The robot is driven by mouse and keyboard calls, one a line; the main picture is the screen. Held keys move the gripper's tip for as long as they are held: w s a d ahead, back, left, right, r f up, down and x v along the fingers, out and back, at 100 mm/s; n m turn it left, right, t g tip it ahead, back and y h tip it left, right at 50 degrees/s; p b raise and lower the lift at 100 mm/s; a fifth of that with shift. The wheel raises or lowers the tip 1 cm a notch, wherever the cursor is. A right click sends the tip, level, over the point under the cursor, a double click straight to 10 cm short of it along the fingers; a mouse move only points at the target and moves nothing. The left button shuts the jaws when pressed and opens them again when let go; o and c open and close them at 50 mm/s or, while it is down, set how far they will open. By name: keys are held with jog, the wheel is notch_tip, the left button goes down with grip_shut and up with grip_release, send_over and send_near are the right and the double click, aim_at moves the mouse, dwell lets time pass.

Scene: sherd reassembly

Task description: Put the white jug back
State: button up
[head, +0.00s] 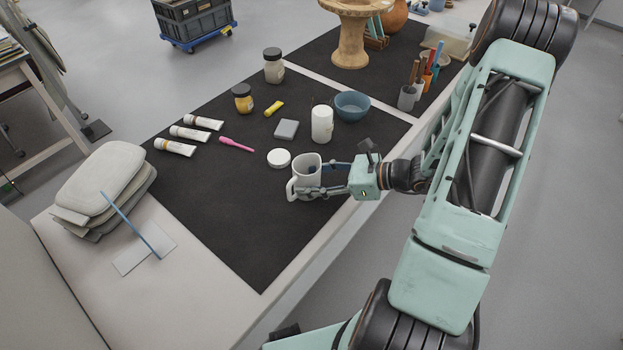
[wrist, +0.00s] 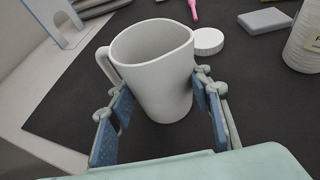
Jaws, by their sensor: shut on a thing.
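The white jug (head: 305,172) is upright at the near right part of the dark mat (head: 225,225). In the wrist view the jug (wrist: 152,75) stands between the finger pads, with its open rim up and its handle on the left. It looks empty. My gripper (head: 319,178) reaches in from the right and is shut on the jug's body; its blue pads also show in the wrist view (wrist: 165,118). I cannot tell whether the jug's base touches the mat.
A white round lid (head: 279,158) lies just behind the jug. Tubes (head: 175,147) and a pink tool (head: 237,144) lie left. The mat's near left is clear.

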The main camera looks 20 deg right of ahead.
jog(key=shift+f, duration=0.1)
jog(key=o, duration=1.4)
jog(key=shift+c, duration=0.2)
jog(key=shift+r, duration=0.2)
jog(key=v, duration=1.2)
